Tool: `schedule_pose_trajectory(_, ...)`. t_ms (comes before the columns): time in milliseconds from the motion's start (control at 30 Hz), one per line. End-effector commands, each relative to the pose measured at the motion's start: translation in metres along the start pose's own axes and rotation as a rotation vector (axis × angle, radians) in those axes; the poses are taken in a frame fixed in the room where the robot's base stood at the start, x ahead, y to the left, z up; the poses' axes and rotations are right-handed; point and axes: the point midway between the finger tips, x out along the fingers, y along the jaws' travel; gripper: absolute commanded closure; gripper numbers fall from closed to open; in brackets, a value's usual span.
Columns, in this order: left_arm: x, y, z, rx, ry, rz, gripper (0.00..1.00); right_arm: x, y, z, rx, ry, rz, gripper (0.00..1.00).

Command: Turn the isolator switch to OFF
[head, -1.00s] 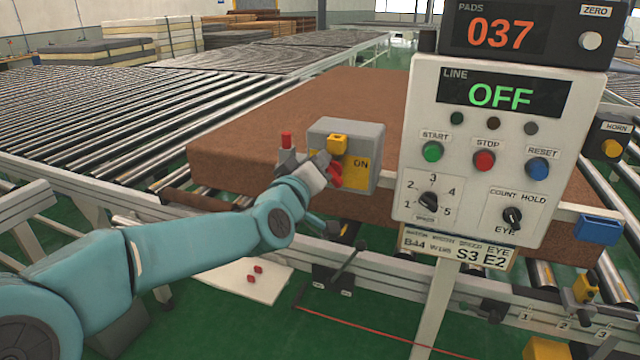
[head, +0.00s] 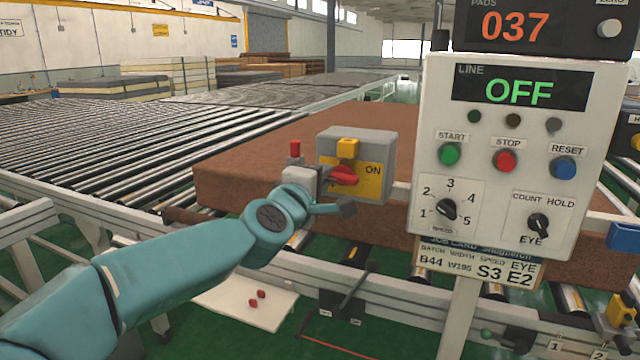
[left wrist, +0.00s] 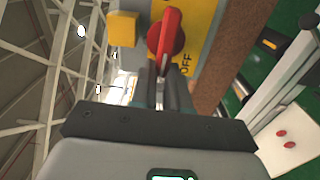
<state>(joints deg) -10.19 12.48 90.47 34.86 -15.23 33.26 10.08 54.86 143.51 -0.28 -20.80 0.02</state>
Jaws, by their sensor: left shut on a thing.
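The isolator switch is a grey box (head: 383,145) with a yellow plate and a red handle (head: 345,176). "ON" shows at the plate's right in the head view. The handle lies nearly level there. In the left wrist view the handle (left wrist: 168,33) points at my fingers, with "OFF" beside its lower end. My left gripper (head: 327,180) is at the box front, shut on the handle's end; the fingers (left wrist: 162,80) show close together in the wrist view. The arm hides part of the box's lower left. My right gripper is out of view.
A control panel (head: 471,128) stands close to the right of the box, its line display (head: 520,88) reading OFF. A brown mattress (head: 240,170) lies behind the box on rollers. A yellow block (head: 347,148) sits on the box above the handle.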

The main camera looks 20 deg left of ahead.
Motion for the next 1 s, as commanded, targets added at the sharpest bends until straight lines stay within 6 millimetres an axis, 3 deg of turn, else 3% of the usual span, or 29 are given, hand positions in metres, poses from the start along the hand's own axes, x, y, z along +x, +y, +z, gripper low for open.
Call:
schedule_pose_trajectory(33,0.0006,-0.0075,0.0078,-0.011,-0.019,-0.014,1.00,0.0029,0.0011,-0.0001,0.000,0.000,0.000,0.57)
schedule_pose_trajectory(700,0.0004,-0.0066,0.0084,-0.065,-0.020,-0.014,1.00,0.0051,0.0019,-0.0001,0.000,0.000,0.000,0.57)
schedule_pose_trajectory(733,0.0004,-0.0066,0.0084,-0.065,-0.020,-0.014,0.75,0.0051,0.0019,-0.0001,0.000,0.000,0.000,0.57)
schedule_pose_trajectory(800,0.0004,-0.0065,0.0083,-0.064,-0.020,-0.013,0.60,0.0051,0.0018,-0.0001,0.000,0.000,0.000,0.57)
schedule_pose_trajectory(1000,0.0002,-0.0050,0.0061,-0.064,-0.015,-0.010,0.60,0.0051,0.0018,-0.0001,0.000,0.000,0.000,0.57)
